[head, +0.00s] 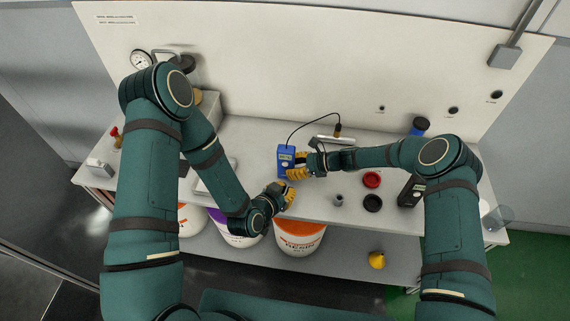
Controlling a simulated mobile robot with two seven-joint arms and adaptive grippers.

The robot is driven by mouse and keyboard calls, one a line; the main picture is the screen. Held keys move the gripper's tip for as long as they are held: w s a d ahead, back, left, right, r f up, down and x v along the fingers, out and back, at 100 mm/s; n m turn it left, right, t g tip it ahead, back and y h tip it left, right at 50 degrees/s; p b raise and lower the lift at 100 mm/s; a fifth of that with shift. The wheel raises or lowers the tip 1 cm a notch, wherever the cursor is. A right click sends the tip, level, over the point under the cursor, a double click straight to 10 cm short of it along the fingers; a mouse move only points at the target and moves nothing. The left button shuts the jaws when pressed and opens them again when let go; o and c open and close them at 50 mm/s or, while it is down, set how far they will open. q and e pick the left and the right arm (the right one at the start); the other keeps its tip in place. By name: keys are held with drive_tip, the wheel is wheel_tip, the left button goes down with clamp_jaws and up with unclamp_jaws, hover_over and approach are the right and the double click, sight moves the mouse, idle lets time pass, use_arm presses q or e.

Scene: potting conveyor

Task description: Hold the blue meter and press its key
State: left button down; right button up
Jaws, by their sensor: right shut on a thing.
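The blue meter (285,153) is upright above the light worktop near the middle of the head view, with its small display facing me. A black cable runs from its top to a dark connector by the back wall. My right gripper (298,165), with yellow fingers, comes in from the right and is shut on the meter's right side. My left gripper (287,192), also with yellow fingers, is just below the meter and close to the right gripper. Its fingers are too small to tell open from shut. The meter's key is too small to make out clearly.
A red disc (372,180), a black disc (373,203) and a small grey cup (338,200) lie right of the grippers. A dark device (411,191) and a blue-capped bottle (419,126) stand farther right. Labelled buckets (300,243) stand below the worktop's front edge.

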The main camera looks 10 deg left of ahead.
idle(0.3)
drive_tip(key=o, duration=1)
